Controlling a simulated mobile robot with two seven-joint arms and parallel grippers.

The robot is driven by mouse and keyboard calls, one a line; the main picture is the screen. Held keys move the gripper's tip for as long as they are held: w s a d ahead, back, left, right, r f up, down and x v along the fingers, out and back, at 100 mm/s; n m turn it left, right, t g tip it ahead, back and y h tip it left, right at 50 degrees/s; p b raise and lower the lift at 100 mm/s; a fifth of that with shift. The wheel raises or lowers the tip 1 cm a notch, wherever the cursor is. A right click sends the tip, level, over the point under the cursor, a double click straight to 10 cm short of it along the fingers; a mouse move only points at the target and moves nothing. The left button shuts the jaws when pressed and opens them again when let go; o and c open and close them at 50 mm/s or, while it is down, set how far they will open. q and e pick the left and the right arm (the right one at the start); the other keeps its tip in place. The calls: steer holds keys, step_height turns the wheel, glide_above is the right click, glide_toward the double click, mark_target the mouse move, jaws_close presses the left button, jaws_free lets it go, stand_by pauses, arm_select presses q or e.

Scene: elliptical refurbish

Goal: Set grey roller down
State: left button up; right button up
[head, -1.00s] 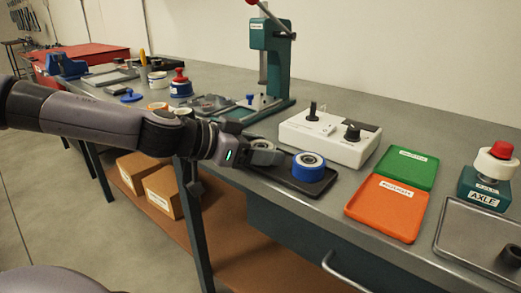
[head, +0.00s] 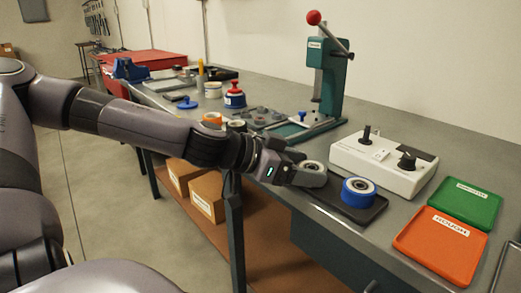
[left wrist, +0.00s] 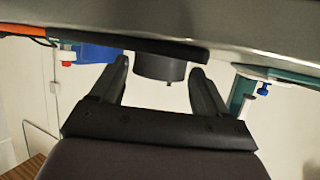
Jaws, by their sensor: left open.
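The grey roller (head: 314,167) is at the left end of a dark tray (head: 352,211) near the bench's front edge. A blue roller (head: 358,190) stands on the same tray, to its right. My left gripper (head: 308,174) is open at the grey roller and hides part of it. In the left wrist view, which is upside down, the grey roller (left wrist: 160,68) shows between the spread fingers (left wrist: 160,78), with visible gaps on both sides. It appears to touch the dark tray (left wrist: 110,45). My right gripper is out of view.
A white control box (head: 383,165) stands behind the tray. Green (head: 464,201) and orange (head: 441,245) trays lie to the right. A teal press (head: 325,85) with a red knob stands behind my gripper. An orange ring (head: 212,118) and other parts lie to the left.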

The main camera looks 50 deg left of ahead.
arm_select(q)
steer(key=shift+s+a+r+p, duration=0.15)
steer(key=shift+s+r+p, duration=0.25)
steer(key=shift+s+r, duration=0.1)
steer(key=shift+s+a+r+p, duration=0.15)
steer(key=shift+s+a+p, duration=0.25)
steer(key=shift+s, duration=0.15)
steer(key=v, duration=0.7)
steer(key=shift+s, duration=0.2)
stand_by(0.3)
